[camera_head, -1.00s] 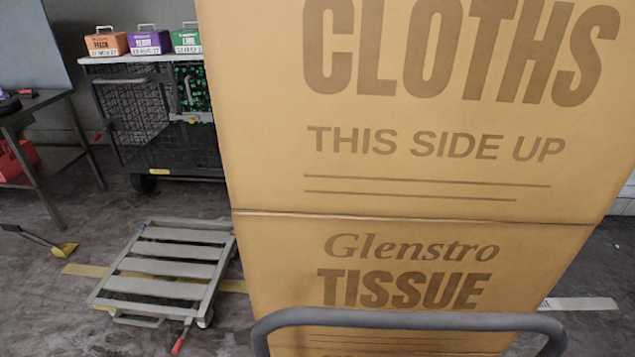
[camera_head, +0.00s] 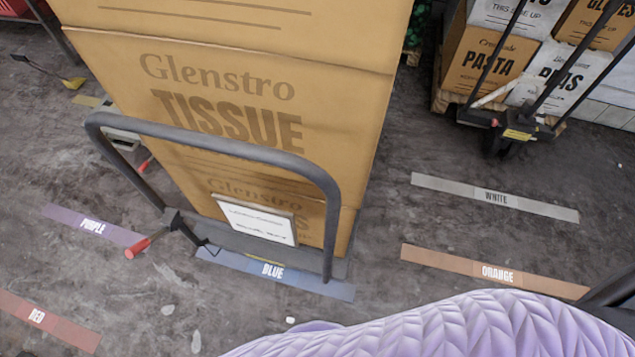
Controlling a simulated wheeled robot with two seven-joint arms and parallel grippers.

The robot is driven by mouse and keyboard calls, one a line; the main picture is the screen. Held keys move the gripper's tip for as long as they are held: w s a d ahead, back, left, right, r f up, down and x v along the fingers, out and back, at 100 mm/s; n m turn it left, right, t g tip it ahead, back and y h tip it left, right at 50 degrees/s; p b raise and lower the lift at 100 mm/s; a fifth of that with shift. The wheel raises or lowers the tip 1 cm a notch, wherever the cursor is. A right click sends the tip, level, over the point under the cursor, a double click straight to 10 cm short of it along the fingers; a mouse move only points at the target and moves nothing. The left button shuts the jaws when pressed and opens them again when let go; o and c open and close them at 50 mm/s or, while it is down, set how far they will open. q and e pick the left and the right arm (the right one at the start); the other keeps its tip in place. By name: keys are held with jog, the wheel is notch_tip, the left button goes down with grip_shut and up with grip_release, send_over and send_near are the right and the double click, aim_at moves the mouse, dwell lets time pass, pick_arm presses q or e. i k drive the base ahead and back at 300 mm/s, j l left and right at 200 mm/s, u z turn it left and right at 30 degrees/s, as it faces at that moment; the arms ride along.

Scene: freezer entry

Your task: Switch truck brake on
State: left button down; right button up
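A truck stands in front of me with a dark grey tubular handle (camera_head: 235,137) and a low grey deck (camera_head: 262,242). Tall stacked cardboard boxes (camera_head: 235,75) marked TISSUE stand on it. A lever with a red grip (camera_head: 140,248) sticks out low at the truck's left corner, angled down to the left; I cannot tell whether it is the brake or how it is set. A white label plate (camera_head: 257,221) hangs at the truck's near end. Neither of my grippers is in view.
Floor strips marked BLUE (camera_head: 275,272), PURPLE (camera_head: 92,227), RED (camera_head: 48,318), WHITE (camera_head: 495,197) and ORANGE (camera_head: 495,271) lie around the truck. A pallet truck (camera_head: 515,125) with boxes stands at the upper right. A quilted lilac surface (camera_head: 450,332) fills the bottom right. Floor left of the truck is mostly clear.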

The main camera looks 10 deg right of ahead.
aim_at(135, 249)
jog(key=k+l+u, duration=0.15)
jog(key=l, duration=0.3)
jog(key=k+l+u, duration=0.1)
jog(key=l, duration=0.35)
jog(key=k+l+u, duration=0.15)
jog(key=k+l, duration=0.15)
jog(key=k+l+u, duration=0.1)
jog(key=k+l, duration=0.15)
jog(key=l, duration=0.25)
